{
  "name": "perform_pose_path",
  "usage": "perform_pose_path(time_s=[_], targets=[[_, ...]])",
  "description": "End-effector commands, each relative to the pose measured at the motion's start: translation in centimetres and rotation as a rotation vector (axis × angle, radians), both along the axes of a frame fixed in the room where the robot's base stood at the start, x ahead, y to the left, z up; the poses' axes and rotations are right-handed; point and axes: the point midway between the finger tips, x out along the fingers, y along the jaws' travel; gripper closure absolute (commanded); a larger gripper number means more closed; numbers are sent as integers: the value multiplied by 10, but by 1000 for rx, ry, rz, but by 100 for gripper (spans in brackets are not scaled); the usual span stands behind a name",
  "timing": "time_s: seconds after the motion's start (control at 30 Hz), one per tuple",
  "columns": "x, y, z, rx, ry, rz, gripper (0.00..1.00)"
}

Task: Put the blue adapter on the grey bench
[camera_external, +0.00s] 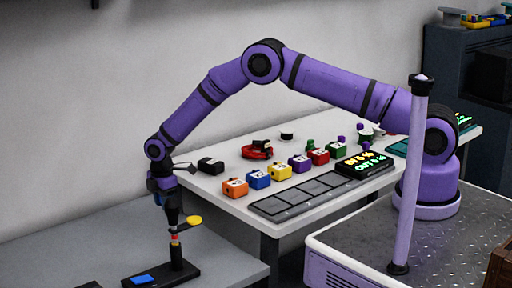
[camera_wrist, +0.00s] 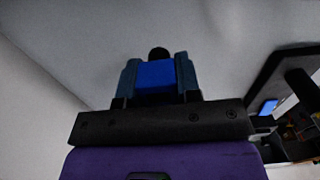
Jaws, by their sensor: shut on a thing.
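My gripper (camera_external: 172,222) points down over the grey bench (camera_external: 70,250) at the lower left of the external view. In the wrist view my gripper (camera_wrist: 158,75) is shut on the blue adapter (camera_wrist: 155,77), a blue block between its two fingers with a dark round part beyond it. The grey bench (camera_wrist: 225,65) fills much of the wrist view behind it. I cannot make out the adapter in the external view, nor whether it touches the bench.
A black stand (camera_external: 176,262) with a blue pad, a red part and a yellow disc (camera_external: 193,220) stands close to my gripper on the bench. The bench's left part looks clear.

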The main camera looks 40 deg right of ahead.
Motion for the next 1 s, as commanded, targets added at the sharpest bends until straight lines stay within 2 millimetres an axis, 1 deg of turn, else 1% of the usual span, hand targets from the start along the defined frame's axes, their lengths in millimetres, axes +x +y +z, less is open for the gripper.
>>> perform_pose_path(time_s=[0.03, 0.1, 0.37, 0.57, 0.63, 0.97, 1.0], targets=[[-1, 0, -10, -1, 1, 0, 92], [0, 0, -19, 0, 0, 1, 92], [0, 0, -38, -1, 0, 0, 92], [0, 0, -64, -1, 0, -1, 92], [0, 0, -67, 0, -2, 0, 92], [0, 0, -70, 0, -1, -1, 92], [0, 0, -70, 0, -1, -1, 64]])
